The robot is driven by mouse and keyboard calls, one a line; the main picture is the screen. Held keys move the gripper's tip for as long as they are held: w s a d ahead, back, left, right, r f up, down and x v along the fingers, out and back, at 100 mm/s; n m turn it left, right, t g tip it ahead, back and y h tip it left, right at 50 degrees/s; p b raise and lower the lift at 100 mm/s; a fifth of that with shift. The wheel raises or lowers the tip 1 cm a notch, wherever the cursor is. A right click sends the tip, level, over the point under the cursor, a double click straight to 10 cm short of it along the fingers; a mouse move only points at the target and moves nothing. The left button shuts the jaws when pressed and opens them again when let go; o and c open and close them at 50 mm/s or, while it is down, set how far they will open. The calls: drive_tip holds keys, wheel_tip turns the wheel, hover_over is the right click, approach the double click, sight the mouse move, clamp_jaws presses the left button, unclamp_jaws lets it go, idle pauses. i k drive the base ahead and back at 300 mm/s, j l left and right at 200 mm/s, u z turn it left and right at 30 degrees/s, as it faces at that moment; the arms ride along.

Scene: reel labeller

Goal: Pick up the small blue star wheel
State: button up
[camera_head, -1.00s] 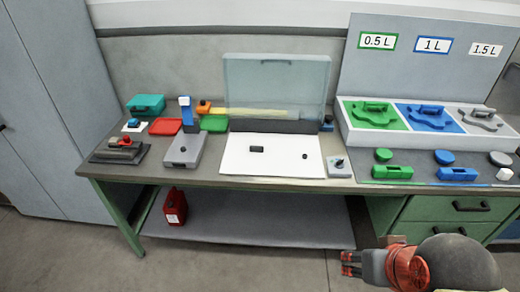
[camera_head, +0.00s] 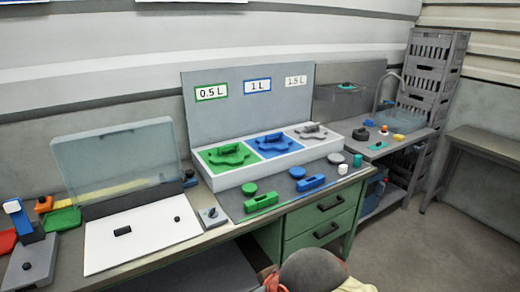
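A blue flat shaped part with a raised handle (camera_head: 273,144), likely the blue star wheel, lies in the blue middle compartment under the 1 L sign. A small blue disc (camera_head: 297,172) and a blue block with a slot (camera_head: 311,182) lie on the dark mat in front. My gripper's fingers are not visible; only parts of my arm show at the bottom edge, well below the counter and apart from these parts.
The tray (camera_head: 228,183) also holds a green part (camera_head: 228,153) and a grey part (camera_head: 310,131). A clear raised cover (camera_head: 118,160) stands behind a white board (camera_head: 145,235) at left. A second bench (camera_head: 385,150) and stacked crates (camera_head: 433,75) stand at right.

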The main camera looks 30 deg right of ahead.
sight(275, 139)
drive_tip(key=i+l+u, duration=0.1)
drive_tip(key=i+l, duration=0.2)
drive_tip(key=i+l+u, duration=0.1)
drive_tip(key=i+l, duration=0.15)
drive_tip(key=i+l+u, duration=0.1)
drive_tip(key=i+l, duration=0.2)
drive_tip(key=l, duration=0.15)
drive_tip(key=i+l+u, duration=0.1)
drive_tip(key=i+l, duration=0.15)
drive_tip(key=l, duration=0.15)
drive_tip(key=i+l+u, duration=0.1)
drive_tip(key=l, duration=0.3)
drive_tip(key=i+l+u, duration=0.1)
drive_tip(key=i+l, duration=0.25)
drive_tip(key=l, duration=0.1)
